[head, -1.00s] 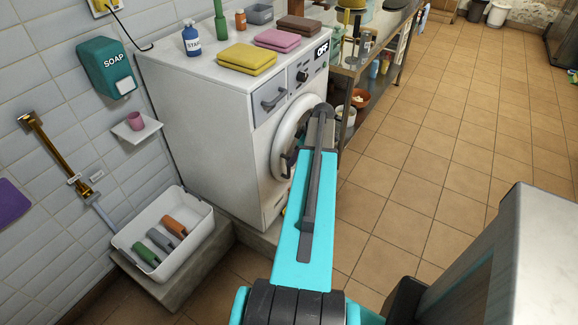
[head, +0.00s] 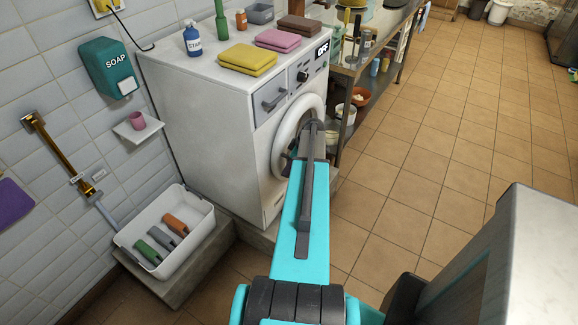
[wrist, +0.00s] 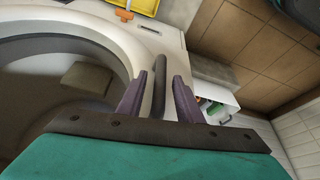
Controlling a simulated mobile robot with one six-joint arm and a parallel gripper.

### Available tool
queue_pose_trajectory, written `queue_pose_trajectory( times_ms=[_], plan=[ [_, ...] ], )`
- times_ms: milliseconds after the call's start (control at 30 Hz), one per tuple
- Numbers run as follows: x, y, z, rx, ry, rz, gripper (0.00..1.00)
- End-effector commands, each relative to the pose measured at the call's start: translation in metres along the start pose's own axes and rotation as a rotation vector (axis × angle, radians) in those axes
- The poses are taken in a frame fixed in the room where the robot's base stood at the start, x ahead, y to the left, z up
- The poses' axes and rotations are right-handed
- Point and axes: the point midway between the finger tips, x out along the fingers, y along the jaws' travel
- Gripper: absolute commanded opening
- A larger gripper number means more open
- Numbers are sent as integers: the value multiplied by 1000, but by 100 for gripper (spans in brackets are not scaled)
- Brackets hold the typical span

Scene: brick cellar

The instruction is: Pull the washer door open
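The white washer (head: 215,130) stands against the tiled wall. Its round door (head: 282,140) looks shut in the head view, partly hidden by my arm. In the wrist view the door's pale ring (wrist: 105,35) and dark glass fill the left side. The dark door handle (wrist: 159,88) is a short bar beside the ring. My gripper (wrist: 168,78) has its two purple fingers apart, one on each side of the handle. The left finger is very close to the bar; I cannot tell whether it touches. A gap shows on the right. The fingers are mostly hidden in the head view.
Folded towels (head: 248,58) and bottles stand on the washer top. A white bin (head: 180,255) with several coloured objects sits on a low ledge at left. A metal table (head: 350,72) stands right of the washer. The tiled floor (head: 430,190) at right is open.

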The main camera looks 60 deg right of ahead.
Motion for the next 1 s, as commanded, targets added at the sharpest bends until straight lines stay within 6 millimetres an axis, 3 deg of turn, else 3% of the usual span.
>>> queue_pose_trajectory(
  times_ms=[100, 300, 733, 1000],
  plan=[
    [0, 0, 0, 0, 0, 0, 29],
    [0, 0, 0, 1, 0, 0, 0],
    [-3, 1, 7, -5, 0, -2, 0],
    [-13, 5, 33, -33, 0, -13, 0]
  ],
)
